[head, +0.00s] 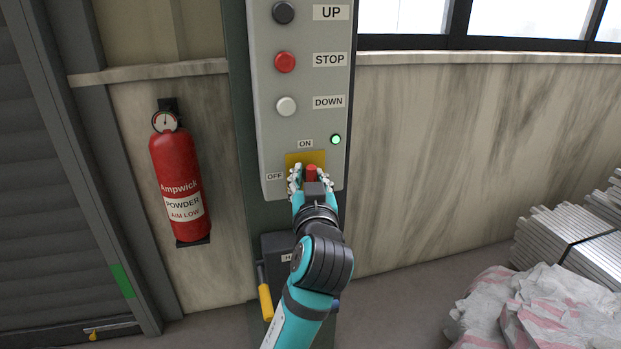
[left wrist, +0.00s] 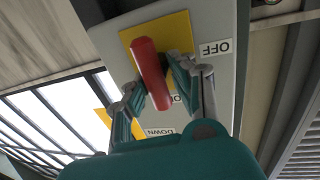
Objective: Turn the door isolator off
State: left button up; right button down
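The door isolator has a red handle (head: 311,173) on a yellow plate (head: 305,158), low on a grey control panel (head: 302,122). The ON label (head: 305,144) is above the plate and the OFF label (head: 275,176) to its left. The handle looks roughly upright, towards ON. A green lamp (head: 336,139) is lit beside it. My left gripper (head: 311,181) is at the handle; in the left wrist view its fingers (left wrist: 158,92) lie on both sides of the red handle (left wrist: 148,65) and appear closed on it. My right gripper is out of view.
Black UP (head: 284,12), red STOP (head: 285,61) and white DOWN (head: 286,106) buttons are above the isolator. A fire extinguisher (head: 178,178) hangs on the left wall. A dark box with a yellow-handled lever (head: 265,301) is below. Bags (head: 540,310) and stacked metal bars (head: 570,235) lie right.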

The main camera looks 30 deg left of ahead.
pick_arm(q)
grip_shut()
jog(key=shift+d, duration=0.1)
